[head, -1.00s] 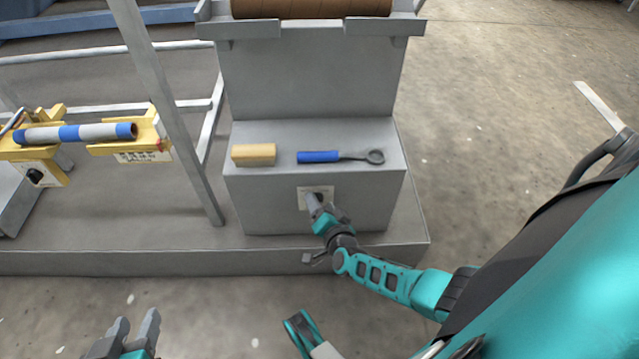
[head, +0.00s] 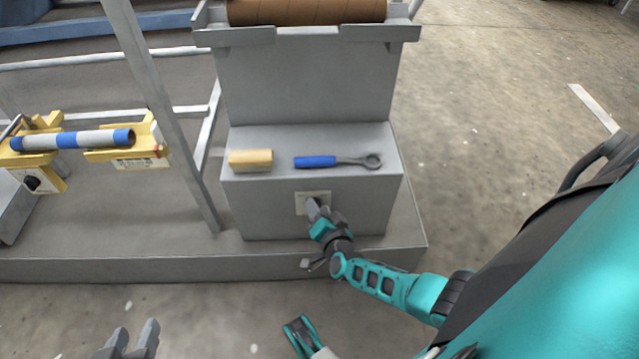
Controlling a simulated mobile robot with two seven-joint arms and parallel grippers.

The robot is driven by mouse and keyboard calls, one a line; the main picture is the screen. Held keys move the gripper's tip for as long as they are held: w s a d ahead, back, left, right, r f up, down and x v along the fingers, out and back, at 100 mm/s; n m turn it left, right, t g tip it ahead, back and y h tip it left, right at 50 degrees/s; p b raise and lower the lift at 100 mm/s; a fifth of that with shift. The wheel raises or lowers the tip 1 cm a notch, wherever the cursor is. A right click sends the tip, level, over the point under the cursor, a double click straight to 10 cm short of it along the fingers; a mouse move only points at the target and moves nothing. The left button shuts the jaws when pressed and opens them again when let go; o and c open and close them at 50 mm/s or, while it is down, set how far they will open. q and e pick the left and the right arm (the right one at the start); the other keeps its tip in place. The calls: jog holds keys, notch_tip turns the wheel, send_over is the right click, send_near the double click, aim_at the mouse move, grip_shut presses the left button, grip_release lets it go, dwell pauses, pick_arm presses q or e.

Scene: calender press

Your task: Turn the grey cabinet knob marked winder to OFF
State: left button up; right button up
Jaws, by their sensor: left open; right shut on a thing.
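The grey cabinet (head: 250,212) stands on a grey plinth in the middle of the head view. A pale plate (head: 301,198) is on its front face. My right gripper (head: 312,206) is at this plate, shut on the knob there. The fingers hide the knob, and its marking and pointer cannot be read. My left gripper (head: 133,343) is open and empty at the bottom left, over the floor and away from the cabinet.
A yellow block (head: 250,160) and a blue-handled wrench (head: 335,161) lie on the cabinet top. At left, yellow brackets hold a blue and grey roll (head: 75,139), with another black knob (head: 32,183) below. A brown roll (head: 300,10) sits above.

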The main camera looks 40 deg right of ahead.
jog(key=shift+w+a+r+n+g+p, duration=0.1)
jog(key=shift+r+n+g+p, duration=0.2)
jog(key=shift+n+p, duration=0.4)
jog(key=shift+w+a+n+g+h+p, duration=0.15)
jog(key=shift+n+g+h+p, duration=0.25)
jog(key=shift+p, duration=0.3)
jog(key=n+h, duration=0.1)
jog(key=n, duration=0.1)
jog(key=a+n+g+h, duration=0.1)
jog(key=n, duration=0.1)
jog(key=w+n+g+h+b, duration=0.1)
jog(key=n+h, duration=0.1)
jog(key=shift+a+f+n, duration=0.15)
jog(key=shift+f+n, duration=0.05)
jog(key=shift+n, duration=0.1)
jog(key=shift+a+n+h+b, duration=0.1)
jog(key=shift+n+h+b, duration=0.5)
jog(key=shift+n+b, duration=0.15)
pick_arm(q)
jog(key=shift+r, duration=0.1)
pick_arm(e)
jog(key=shift+w+n+g, duration=0.1)
jog(key=shift+n+g, duration=0.15)
jog(key=shift+g, duration=0.05)
jog(key=shift+r+h, duration=0.1)
jog(key=shift+h, duration=0.2)
